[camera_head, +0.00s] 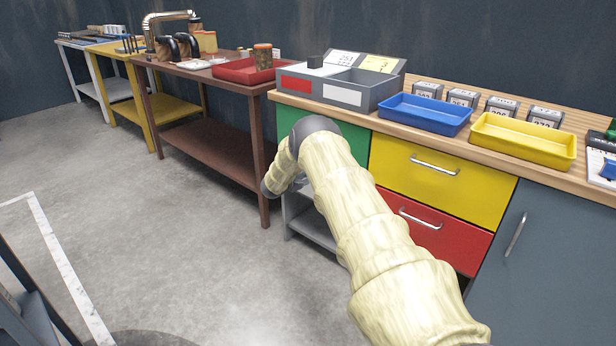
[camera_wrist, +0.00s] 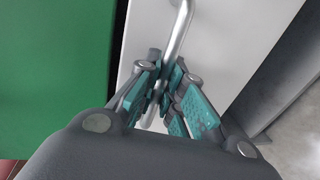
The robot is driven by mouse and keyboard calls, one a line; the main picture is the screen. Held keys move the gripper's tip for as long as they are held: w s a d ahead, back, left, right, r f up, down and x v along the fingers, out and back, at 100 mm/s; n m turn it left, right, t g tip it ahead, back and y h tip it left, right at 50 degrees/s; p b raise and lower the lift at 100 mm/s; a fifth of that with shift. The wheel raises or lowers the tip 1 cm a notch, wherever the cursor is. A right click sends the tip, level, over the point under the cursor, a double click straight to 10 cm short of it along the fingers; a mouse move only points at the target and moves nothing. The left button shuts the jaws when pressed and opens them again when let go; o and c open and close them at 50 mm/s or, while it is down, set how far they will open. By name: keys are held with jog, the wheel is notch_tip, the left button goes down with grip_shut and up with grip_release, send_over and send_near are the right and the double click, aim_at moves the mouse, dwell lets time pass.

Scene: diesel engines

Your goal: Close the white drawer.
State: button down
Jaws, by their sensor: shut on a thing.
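The white drawer's front (camera_wrist: 218,38) fills the middle of the wrist view, with a bright metal bar handle (camera_wrist: 178,34) standing out from it. My gripper (camera_wrist: 163,88) has its teal-padded fingers closed around the lower part of this handle. In the head view my pale-sleeved arm reaches down in front of the workbench's left end and hides the handle and the white front. How far the drawer stands out cannot be told from these views.
A green drawer front (camera_wrist: 55,75) lies beside the white one; it also shows in the head view (camera_head: 345,140). Yellow (camera_head: 450,190) and red (camera_head: 455,243) drawers are to the right. A brown table (camera_head: 215,150) stands left. Grey floor (camera_head: 190,240) is clear.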

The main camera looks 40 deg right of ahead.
jog(key=shift+d+r, duration=0.15)
jog(key=shift+d, duration=0.05)
jog(key=c, duration=1.5)
grip_release()
jog(key=shift+d, duration=0.1)
jog(key=v, duration=1.2)
jog(key=shift+f, duration=0.25)
